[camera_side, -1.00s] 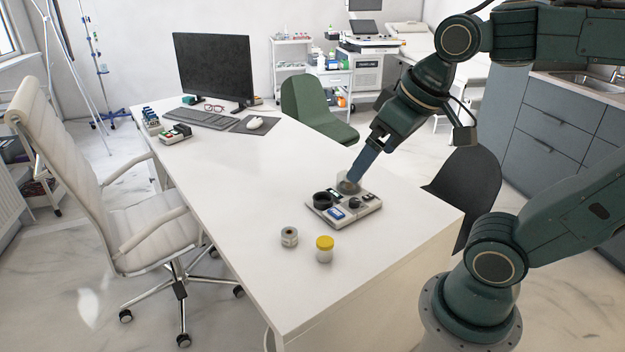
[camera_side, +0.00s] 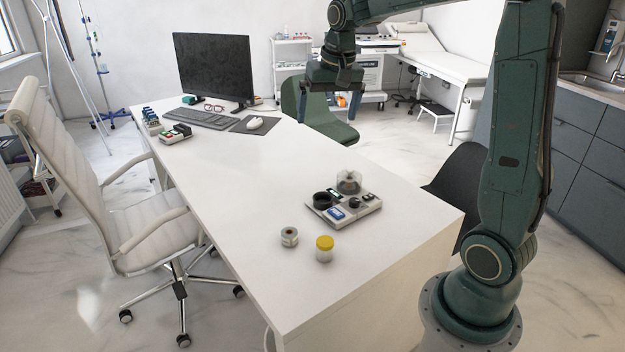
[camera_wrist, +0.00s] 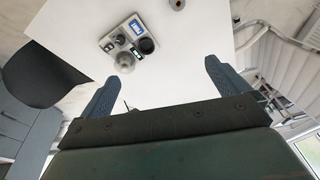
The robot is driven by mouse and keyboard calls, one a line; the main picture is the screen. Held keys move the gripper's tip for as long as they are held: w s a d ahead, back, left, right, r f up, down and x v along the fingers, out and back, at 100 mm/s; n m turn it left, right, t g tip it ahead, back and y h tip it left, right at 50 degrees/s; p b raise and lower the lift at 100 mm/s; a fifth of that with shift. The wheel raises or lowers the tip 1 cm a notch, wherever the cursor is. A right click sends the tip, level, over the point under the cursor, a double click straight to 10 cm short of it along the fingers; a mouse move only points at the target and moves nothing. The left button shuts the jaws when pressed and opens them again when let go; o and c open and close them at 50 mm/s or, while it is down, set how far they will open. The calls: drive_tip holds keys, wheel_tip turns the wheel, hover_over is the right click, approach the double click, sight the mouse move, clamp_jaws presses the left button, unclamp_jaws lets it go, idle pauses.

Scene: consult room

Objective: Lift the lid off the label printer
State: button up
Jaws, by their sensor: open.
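The label printer (camera_side: 322,214) is a light grey unit on the desk, with a black round cup, a dark knob and a blue-and-white label on its top. Its clear lid (camera_side: 349,180) sits at the back of the unit over a grey roll. In the wrist view, the printer (camera_wrist: 108,44) shows near the top, with the lid (camera_wrist: 125,62) on its near side. My gripper (camera_side: 328,110) is open and empty, high above and behind the printer, well apart from it. In the wrist view, my gripper (camera_wrist: 162,70) has its blue fingers spread wide.
A grey roll (camera_side: 289,237) and a yellow-capped jar (camera_side: 324,249) stand on the desk in front of the printer. A monitor (camera_side: 213,68), keyboard (camera_side: 205,120) and mouse (camera_side: 255,123) are at the far end. The middle of the desk (camera_side: 240,170) is clear.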

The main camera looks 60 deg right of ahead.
drive_tip(key=w+d+f+m+g, duration=0.1)
drive_tip(key=w+d+f+m, duration=0.1)
drive_tip(key=d+f, duration=0.3)
drive_tip(key=w+d+f+m, duration=0.2)
drive_tip(key=w+d+f, duration=0.1)
drive_tip(key=d, duration=0.4)
drive_tip(key=m+g+y, duration=0.1)
drive_tip(key=m, duration=0.2)
approach(349, 169)
drive_tip(key=shift+w+a, duration=0.1)
drive_tip(key=shift+f, duration=4.3)
drive_tip(key=shift+f, duration=2.55)
drive_tip(key=c, duration=1)
